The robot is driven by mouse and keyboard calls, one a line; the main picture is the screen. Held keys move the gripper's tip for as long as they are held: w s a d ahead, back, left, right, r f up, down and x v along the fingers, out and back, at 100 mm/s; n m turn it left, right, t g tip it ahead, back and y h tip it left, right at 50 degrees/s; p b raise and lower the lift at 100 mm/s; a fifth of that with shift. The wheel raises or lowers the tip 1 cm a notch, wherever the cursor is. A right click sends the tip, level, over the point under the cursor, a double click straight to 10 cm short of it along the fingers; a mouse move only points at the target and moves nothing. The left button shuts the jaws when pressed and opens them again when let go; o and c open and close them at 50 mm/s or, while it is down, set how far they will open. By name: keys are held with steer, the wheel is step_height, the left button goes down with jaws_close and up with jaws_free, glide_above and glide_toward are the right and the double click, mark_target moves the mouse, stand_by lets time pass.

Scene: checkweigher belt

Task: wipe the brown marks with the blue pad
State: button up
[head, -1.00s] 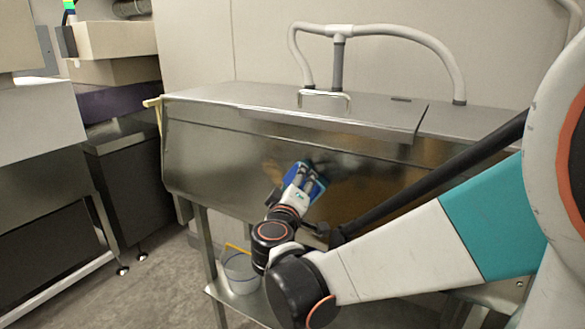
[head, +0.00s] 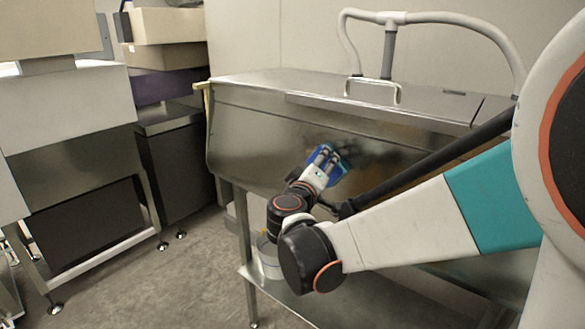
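My gripper (head: 326,160) is at the front face of the steel cabinet (head: 255,135), left of the middle of that panel. The blue pad (head: 341,168) is at its fingertips, held between the fingers and against or very close to the steel; I cannot tell if it touches. Brownish discolouration (head: 400,181) shows on the panel to the right of the pad, partly hidden behind my arm. It could be partly reflection. Any marks directly behind the pad and gripper are hidden.
A bucket (head: 268,258) stands on the lower shelf (head: 365,305) below my wrist. The lid handle (head: 372,90) and a grey pipe frame (head: 390,50) are above. Conveyor-like machines (head: 70,115) stand at the left. Grey floor (head: 185,275) is open between them and the cabinet.

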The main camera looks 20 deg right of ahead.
steer(key=shift+w+a+b, duration=0.15)
steer(key=shift+w+a, duration=0.65)
steer(key=shift+w, duration=0.3)
steer(key=shift+w+a+b, duration=0.15)
steer(key=shift+w+a, duration=0.65)
steer(key=shift+w, duration=0.3)
steer(key=shift+w+a+b, duration=0.15)
steer(key=shift+w+a, duration=0.65)
steer(key=shift+w, duration=0.3)
steer(key=shift+s+a+r+p, duration=0.25)
steer(key=shift+s+a, duration=0.35)
steer(key=shift+a, duration=0.15)
steer(key=shift+s+a+r+p, duration=0.2)
steer(key=shift+s+a+r, duration=0.1)
steer(key=shift+s+a, duration=0.4)
steer(key=shift+s+a+r+p, duration=0.25)
steer(key=shift+s+a, duration=0.2)
steer(key=shift+a, duration=0.4)
steer(key=shift+a, duration=0.1)
steer(key=shift+s+a+r, duration=0.2)
steer(key=shift+s+a, duration=0.25)
steer(key=shift+a, duration=0.1)
steer(key=shift+s+a+r, duration=0.2)
steer(key=shift+s+a, duration=0.2)
steer(key=shift+a, duration=0.15)
